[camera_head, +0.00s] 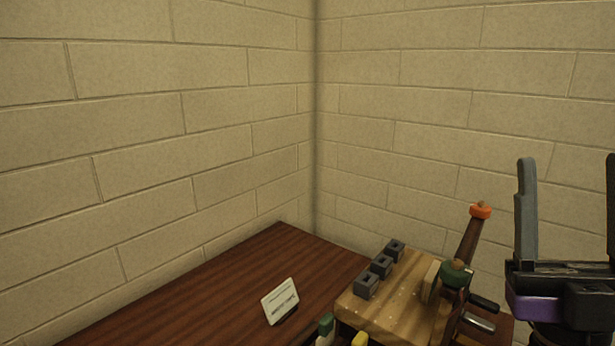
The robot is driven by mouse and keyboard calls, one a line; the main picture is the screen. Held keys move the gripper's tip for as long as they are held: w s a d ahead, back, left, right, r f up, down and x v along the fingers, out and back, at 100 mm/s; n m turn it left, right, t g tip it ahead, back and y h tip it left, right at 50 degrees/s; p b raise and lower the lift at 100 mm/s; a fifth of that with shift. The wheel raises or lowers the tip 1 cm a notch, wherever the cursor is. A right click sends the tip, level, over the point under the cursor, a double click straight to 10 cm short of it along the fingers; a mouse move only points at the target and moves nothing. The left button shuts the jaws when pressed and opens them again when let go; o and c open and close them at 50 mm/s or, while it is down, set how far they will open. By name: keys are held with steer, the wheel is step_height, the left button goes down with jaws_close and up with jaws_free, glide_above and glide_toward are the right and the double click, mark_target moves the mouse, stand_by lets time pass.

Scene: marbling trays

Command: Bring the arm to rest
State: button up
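My gripper (569,165) is at the right edge of the head view, with its fingers pointing up. The two grey fingers stand wide apart and only wall shows between them. The right finger is partly cut off by the frame edge. A purple and black gripper body shows below the fingers. The rest of my arm is out of view.
A dark wooden table (225,300) runs into the wall corner. A pale wooden board (400,312) carries dark square blocks (381,265) and a tool with an orange tip (480,211), left of my gripper. A small white card (281,301) stands on the table. Bottle tops (326,324) show at the bottom edge.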

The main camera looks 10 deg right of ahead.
steer(key=s+a+f+m+g+h+p, duration=0.1)
steer(key=a+f+m+g+h, duration=0.3)
steer(key=f, duration=0.7)
steer(key=s+f+m+g+h+p, duration=0.1)
steer(key=f+m+g+h, duration=0.1)
steer(key=f+m+g, duration=0.7)
steer(key=s+a+f+n+g+y+p, duration=0.1)
steer(key=s+a+f+n+g+y, duration=0.1)
steer(key=s+f, duration=0.6)
steer(key=s+a+f+n+g+y+p, duration=0.1)
steer(key=s+a+f+n+y, duration=0.3)
steer(key=s+f, duration=0.4)
steer(key=s+a+g+y, duration=0.1)
steer(key=s, duration=0.1)
steer(key=shift+s+a+f, duration=0.3)
steer(key=shift+s, duration=0.05)
